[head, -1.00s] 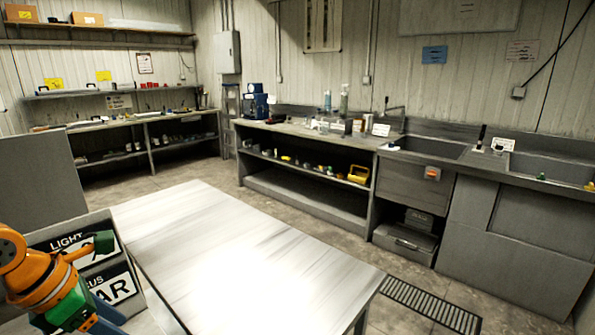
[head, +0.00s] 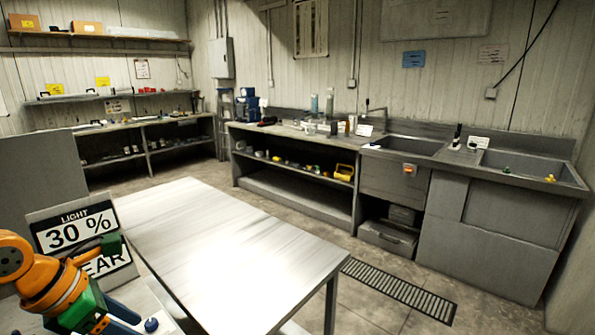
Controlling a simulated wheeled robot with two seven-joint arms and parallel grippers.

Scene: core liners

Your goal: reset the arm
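The arm covers part of the lower reading. A bare metal table (head: 225,250) is to the right of the arm, with nothing on its visible top.
A long counter (head: 290,135) with bottles and small items runs along the back wall. Two sinks (head: 405,147) are at its right part. Shelves (head: 100,95) fill the back left. A floor grate (head: 400,290) lies right of the table, with open floor around it.

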